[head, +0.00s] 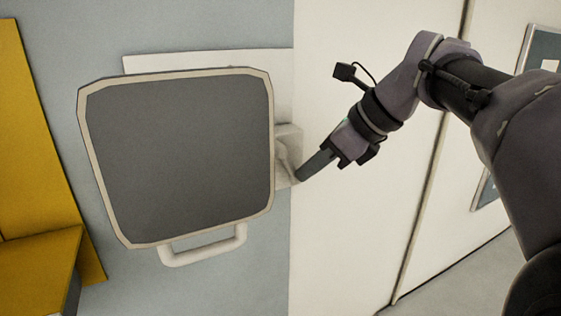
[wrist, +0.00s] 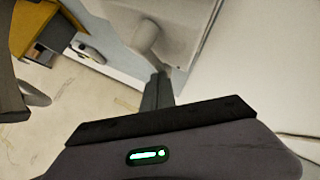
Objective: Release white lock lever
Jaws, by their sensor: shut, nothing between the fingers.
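A dark grey panel (head: 180,155) with a beige rim is on the wall in the head view. A white lever (head: 281,152) shows beside its right edge, partly hidden by the panel. In the wrist view, a white rounded piece that looks like the lever (wrist: 143,37) sticks out from a white body (wrist: 178,18). My gripper (head: 303,176) is shut and empty, just right of and below the lever. In the wrist view its closed fingers (wrist: 158,88) point up at the lever's lower end. I cannot tell whether they touch it.
A white loop handle (head: 205,246) hangs below the panel. A yellow piece of furniture (head: 35,150) stands at the left. The floor (wrist: 65,120) shows at left in the wrist view.

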